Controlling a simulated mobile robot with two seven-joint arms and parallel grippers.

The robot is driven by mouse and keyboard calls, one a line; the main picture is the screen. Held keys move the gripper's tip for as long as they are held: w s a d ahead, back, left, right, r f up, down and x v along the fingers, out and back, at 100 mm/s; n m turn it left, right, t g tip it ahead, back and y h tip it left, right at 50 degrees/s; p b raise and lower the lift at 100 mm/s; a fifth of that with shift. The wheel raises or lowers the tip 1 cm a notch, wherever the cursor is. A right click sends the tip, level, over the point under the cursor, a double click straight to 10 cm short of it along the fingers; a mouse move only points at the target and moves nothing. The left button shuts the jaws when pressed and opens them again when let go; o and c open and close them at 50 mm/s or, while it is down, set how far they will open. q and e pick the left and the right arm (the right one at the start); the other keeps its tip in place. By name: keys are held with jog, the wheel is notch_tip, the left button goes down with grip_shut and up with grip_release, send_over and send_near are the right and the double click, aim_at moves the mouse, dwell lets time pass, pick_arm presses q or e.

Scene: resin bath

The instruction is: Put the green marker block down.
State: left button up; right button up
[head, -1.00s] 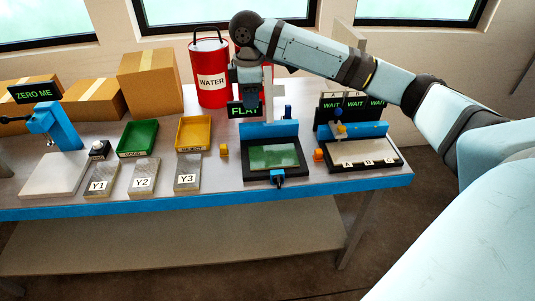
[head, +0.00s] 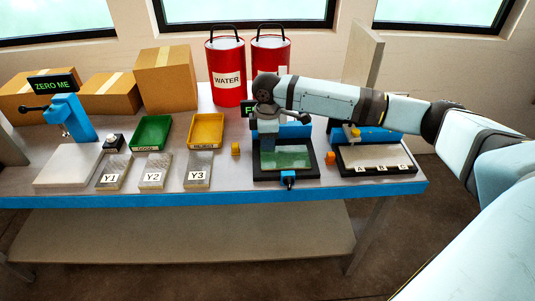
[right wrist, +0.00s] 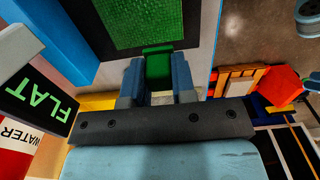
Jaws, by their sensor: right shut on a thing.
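My right gripper (head: 268,142) is above the back left part of the green plate (head: 292,158), which lies in a black and blue fixture (head: 312,172). In the right wrist view, my right gripper (right wrist: 158,82) is shut on the green marker block (right wrist: 158,66), held between its two blue fingers. The textured green plate (right wrist: 140,22) shows just beyond the block. I cannot tell whether the block touches anything below. The block is not clear in the head view. My left gripper is not in view.
A "FLAT" sign (right wrist: 40,98) stands close beside the gripper. A small yellow block (head: 235,149) and an orange block (head: 330,158) flank the fixture. A tray lettered A, B, C (head: 376,172) lies to the right. Red cans (head: 227,92) stand behind.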

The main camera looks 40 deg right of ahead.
aim_at(268, 162)
notch_tip(268, 162, down, 6)
jog(key=shift+r, duration=0.25)
jog(key=o, duration=0.9)
